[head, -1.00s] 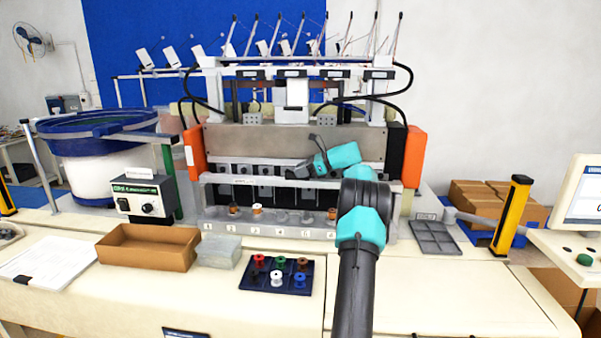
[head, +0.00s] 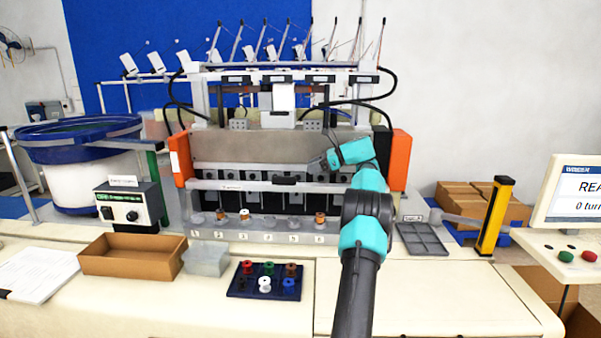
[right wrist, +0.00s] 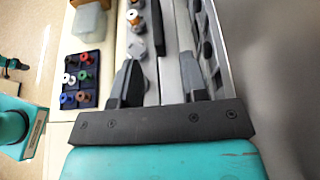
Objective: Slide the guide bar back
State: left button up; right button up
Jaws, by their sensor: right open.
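The guide bar (head: 262,186) is a long pale horizontal bar across the front of the winding machine, above the row of numbered spool positions. My right gripper (head: 318,163) is above and behind the right part of this bar, with its arm passing in front of the bar's right end. In the right wrist view, the open fingers (right wrist: 161,82) stand apart with long grey and dark machine parts running between and beyond them. I cannot tell whether either finger touches the bar. My left gripper is out of view.
Spools (head: 244,215) stand in some numbered positions. A dark spool tray (head: 240,290), a clear box (head: 206,262) and a cardboard box (head: 135,262) are in front. A grey compartment tray (head: 422,240) and a yellow post (head: 496,216) are on the right. The front right tabletop is clear.

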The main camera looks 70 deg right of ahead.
jog(key=shift+v, duration=1.1)
jog(key=shift+r, duration=0.1)
